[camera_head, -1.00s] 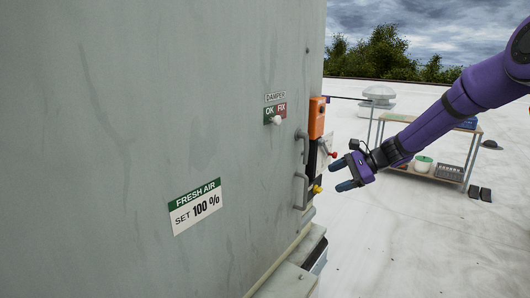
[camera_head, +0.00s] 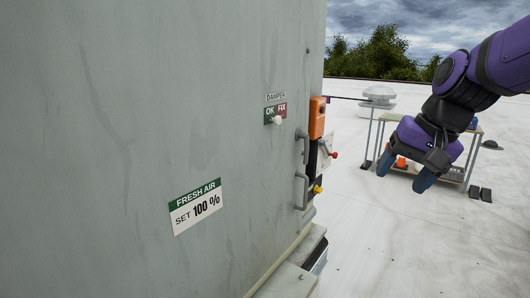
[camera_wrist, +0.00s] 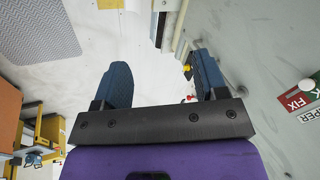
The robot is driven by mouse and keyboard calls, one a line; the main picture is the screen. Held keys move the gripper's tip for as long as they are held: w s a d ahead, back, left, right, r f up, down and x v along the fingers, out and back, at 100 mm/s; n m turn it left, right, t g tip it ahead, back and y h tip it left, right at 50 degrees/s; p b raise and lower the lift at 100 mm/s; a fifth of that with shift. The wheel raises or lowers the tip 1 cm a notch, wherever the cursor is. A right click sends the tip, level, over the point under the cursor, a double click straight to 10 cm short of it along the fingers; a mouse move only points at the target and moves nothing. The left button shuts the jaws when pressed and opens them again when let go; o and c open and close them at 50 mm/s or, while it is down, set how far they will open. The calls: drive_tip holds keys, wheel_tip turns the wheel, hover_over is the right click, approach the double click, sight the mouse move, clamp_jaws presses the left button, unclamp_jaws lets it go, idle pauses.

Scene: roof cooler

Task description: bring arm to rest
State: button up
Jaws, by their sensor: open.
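My gripper (camera_head: 403,172) hangs in the air at the right of the head view, its two blue fingers pointing down and apart. It is open and nothing shows between the fingers. In the wrist view my gripper (camera_wrist: 160,85) also shows empty, with pale roof floor between the fingers. My purple arm is bent and comes in from the upper right. The gripper is clear of the grey cooler cabinet (camera_head: 150,110), which fills the left of the head view.
The cabinet side bears grey handles (camera_head: 301,190), an orange box (camera_head: 317,117), a red knob (camera_head: 334,155) and a yellow knob (camera_head: 317,189). A shelf table (camera_head: 457,174) stands behind my gripper, partly hidden. The white roof (camera_head: 375,250) below is open.

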drive_tip(key=s+d+n+t+h, duration=0.1)
drive_tip(key=s+d, duration=0.1)
drive_tip(key=s, duration=0.5)
drive_tip(key=s+d+n+t+h, duration=0.1)
drive_tip(key=s+d+n+h, duration=0.1)
drive_tip(key=s, duration=0.5)
drive_tip(key=shift+s+d+r+n, duration=0.2)
drive_tip(key=shift+d+r+n, duration=0.15)
drive_tip(key=shift+d, duration=0.4)
drive_tip(key=shift+c, duration=0.2)
idle(0.3)
